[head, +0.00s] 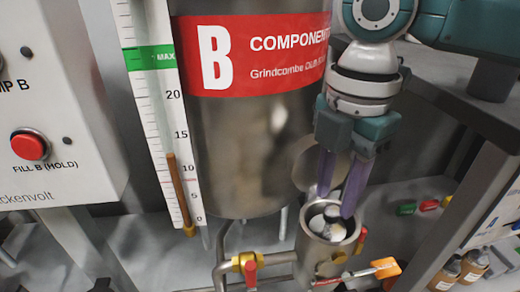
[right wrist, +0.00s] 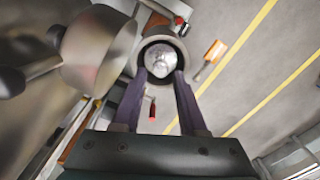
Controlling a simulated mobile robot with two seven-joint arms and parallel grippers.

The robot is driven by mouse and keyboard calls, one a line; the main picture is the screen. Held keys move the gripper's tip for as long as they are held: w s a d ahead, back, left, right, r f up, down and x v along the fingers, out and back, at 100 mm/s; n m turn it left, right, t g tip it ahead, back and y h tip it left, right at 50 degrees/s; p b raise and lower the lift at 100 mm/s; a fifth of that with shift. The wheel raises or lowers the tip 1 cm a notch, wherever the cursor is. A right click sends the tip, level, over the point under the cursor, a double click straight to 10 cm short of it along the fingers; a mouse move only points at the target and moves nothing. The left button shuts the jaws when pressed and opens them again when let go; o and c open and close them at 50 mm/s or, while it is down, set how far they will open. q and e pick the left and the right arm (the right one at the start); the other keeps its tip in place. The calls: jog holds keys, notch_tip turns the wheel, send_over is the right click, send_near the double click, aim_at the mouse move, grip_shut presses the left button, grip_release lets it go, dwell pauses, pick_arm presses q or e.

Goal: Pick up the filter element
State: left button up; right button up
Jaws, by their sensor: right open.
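The filter element (head: 322,228) looks whitish grey and sits inside the open steel filter housing (head: 322,258), with only its top showing. In the right wrist view the filter element (right wrist: 160,62) shows inside the dark round mouth of the housing. My right gripper (head: 336,204) points down at the housing mouth, its two purple fingers apart with nothing clearly held between them. In the right wrist view the fingertips (right wrist: 160,76) lie on either side of the filter element at the near rim. I cannot tell whether they touch it. My left gripper is not in view.
A round steel lid (head: 306,160) stands open behind the housing, close to my fingers. The large steel tank B (head: 235,140) is to the left. Bottles (head: 460,268) stand at lower right.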

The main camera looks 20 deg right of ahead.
aim_at(333, 210)
notch_tip(333, 210, down, 4)
jog(key=shift+s+f+b, duration=0.1)
jog(key=shift+f+b, duration=0.05)
jog(key=shift+b, duration=0.65)
jog(key=shift+c, duration=0.3)
grip_shut()
dwell(0.4)
